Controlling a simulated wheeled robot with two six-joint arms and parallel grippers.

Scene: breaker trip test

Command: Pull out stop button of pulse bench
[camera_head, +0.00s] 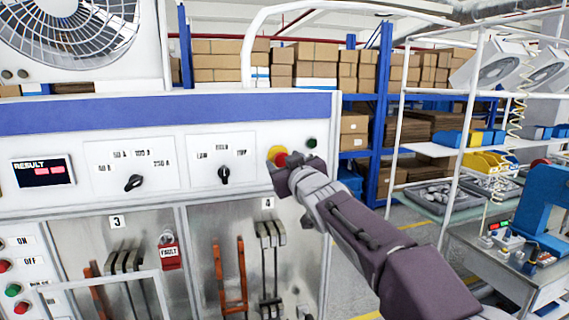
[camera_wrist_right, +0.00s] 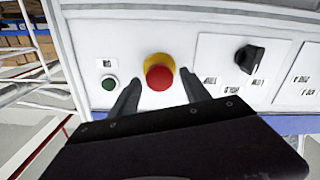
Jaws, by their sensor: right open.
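The stop button is a red mushroom head on a yellow collar, on the white panel of the pulse bench (camera_head: 60,195). In the head view the stop button (camera_head: 275,155) is partly covered by my right gripper (camera_head: 280,170). In the right wrist view the stop button (camera_wrist_right: 158,76) shows whole, between the two dark fingers of my right gripper (camera_wrist_right: 160,95). The fingers stand apart, one on each side of the button, and I see nothing held. Whether they touch the button I cannot tell. My left gripper is not in view.
A green button (camera_wrist_right: 109,83) sits close beside one finger. Black rotary knobs (camera_head: 134,183) and a result display (camera_head: 43,172) are on the same panel. Below are levers and a red fault tag (camera_head: 170,256). Shelves with boxes and a wire-frame rack stand to the right.

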